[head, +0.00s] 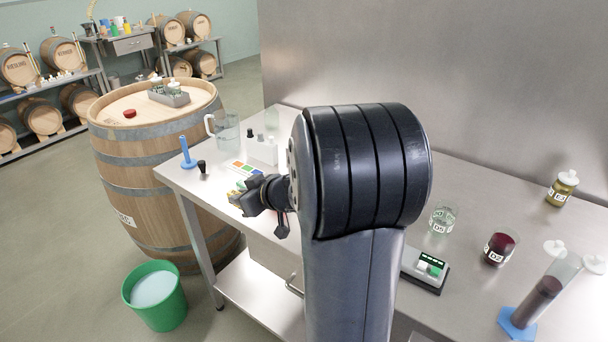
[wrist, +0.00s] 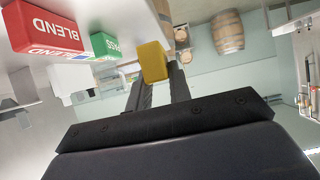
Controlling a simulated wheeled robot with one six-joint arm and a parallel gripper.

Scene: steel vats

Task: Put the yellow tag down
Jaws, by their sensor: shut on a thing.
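The yellow tag (wrist: 153,62) is a small plain block between the two dark fingers of my gripper (wrist: 158,88) in the wrist view. My gripper is shut on it. In the head view my gripper (head: 240,198) is low over the left part of the steel bench, and the tag there is mostly hidden by it. A red tag marked BLEND (wrist: 45,28) and a green tag marked PASS (wrist: 105,45) stand to the left of the yellow tag in the wrist view. I cannot tell whether the yellow tag touches the bench.
The steel bench (head: 330,160) holds a glass jug (head: 226,132), a blue stand (head: 187,155), a scale (head: 425,268) and glass vessels at right. A barrel (head: 150,200) and a green bucket (head: 155,318) stand left of it. My arm hides the bench's middle.

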